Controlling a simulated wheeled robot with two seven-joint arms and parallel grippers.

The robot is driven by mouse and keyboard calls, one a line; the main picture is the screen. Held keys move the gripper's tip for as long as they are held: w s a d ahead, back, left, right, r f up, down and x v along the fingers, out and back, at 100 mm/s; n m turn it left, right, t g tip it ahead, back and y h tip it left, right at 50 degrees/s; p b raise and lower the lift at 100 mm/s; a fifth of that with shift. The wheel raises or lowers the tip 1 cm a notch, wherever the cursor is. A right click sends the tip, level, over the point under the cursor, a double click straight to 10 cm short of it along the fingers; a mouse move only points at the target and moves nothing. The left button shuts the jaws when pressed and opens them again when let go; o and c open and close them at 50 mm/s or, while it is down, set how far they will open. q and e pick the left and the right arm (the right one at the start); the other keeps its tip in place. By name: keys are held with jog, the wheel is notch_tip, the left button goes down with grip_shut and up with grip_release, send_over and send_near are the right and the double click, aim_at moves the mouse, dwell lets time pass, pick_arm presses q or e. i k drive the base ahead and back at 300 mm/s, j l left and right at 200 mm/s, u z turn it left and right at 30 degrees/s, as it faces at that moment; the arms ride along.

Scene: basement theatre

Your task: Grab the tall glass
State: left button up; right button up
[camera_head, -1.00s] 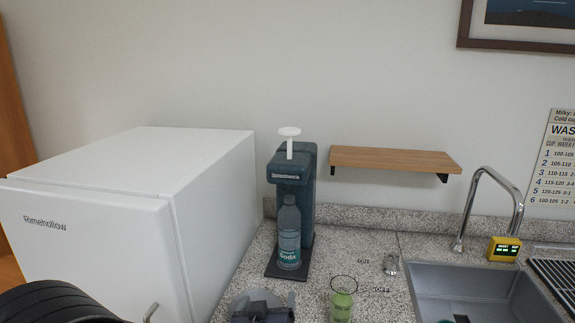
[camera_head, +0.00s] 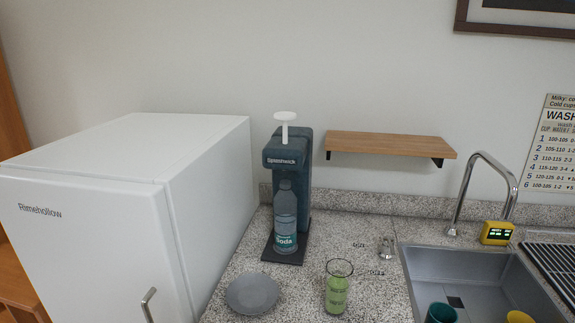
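A tall clear glass (camera_head: 337,288) with green content or colouring stands upright on the speckled counter, near the bottom middle of the head view. A grey round plate (camera_head: 253,293) lies on the counter to its left. Neither of my grippers shows in the head view, and nothing touches the glass.
A soda maker (camera_head: 288,180) holding a bottle (camera_head: 285,217) stands behind the glass. A white fridge (camera_head: 190,200) is at left. The sink (camera_head: 480,275), with a teal cup (camera_head: 440,313) and a yellow item (camera_head: 519,316), is at right. A wooden shelf (camera_head: 390,144) hangs on the wall.

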aim_at(339, 272)
jog(key=u, duration=0.65)
jog(key=k+l+u, duration=0.1)
jog(key=l+u, duration=0.3)
jog(key=k+l+u, duration=0.1)
jog(key=u, duration=0.3)
jog(key=k+l+u, duration=0.15)
jog(key=l+u, duration=0.25)
jog(key=k+l+u, duration=0.25)
jog(key=k+l, duration=0.15)
jog(key=l, duration=0.2)
jog(key=i, duration=0.15)
